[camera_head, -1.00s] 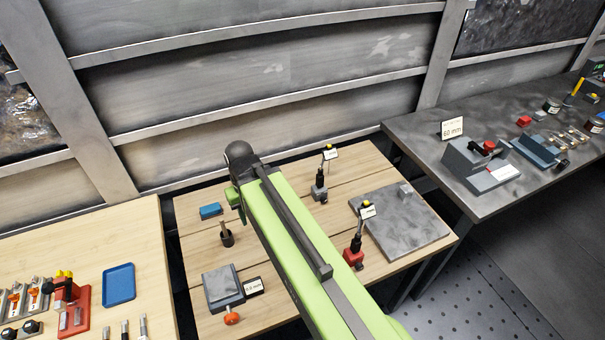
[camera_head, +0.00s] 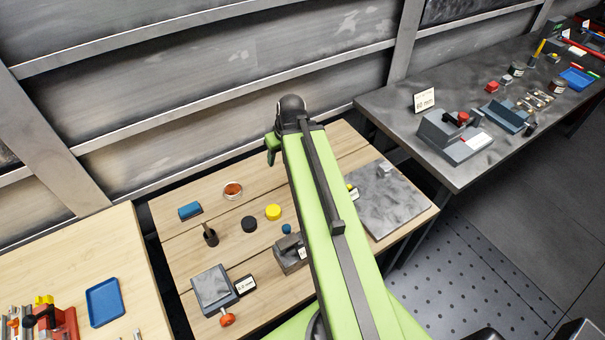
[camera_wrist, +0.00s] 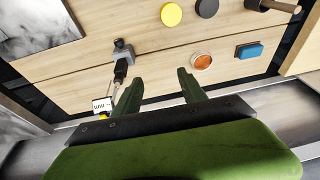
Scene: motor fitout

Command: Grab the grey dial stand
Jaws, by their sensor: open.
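The grey dial stand (camera_wrist: 122,52) shows in the wrist view, with a grey base, a black upright, a thin rod, a white label and a yellow top part. My gripper (camera_wrist: 162,80) is open and empty, with its two dark green fingers apart. The stand is to the left of the left finger, outside the gap, and its upright lies close beside that finger. I cannot tell whether they touch.
The wooden table holds a grey plate (camera_head: 395,205), a yellow disc (camera_head: 273,212), a black disc (camera_head: 249,224), a copper-coloured round part (camera_head: 232,190), a blue block (camera_head: 190,210) and a grey block (camera_head: 289,254). A wall stands behind. A dark bench (camera_head: 460,180) is at the right.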

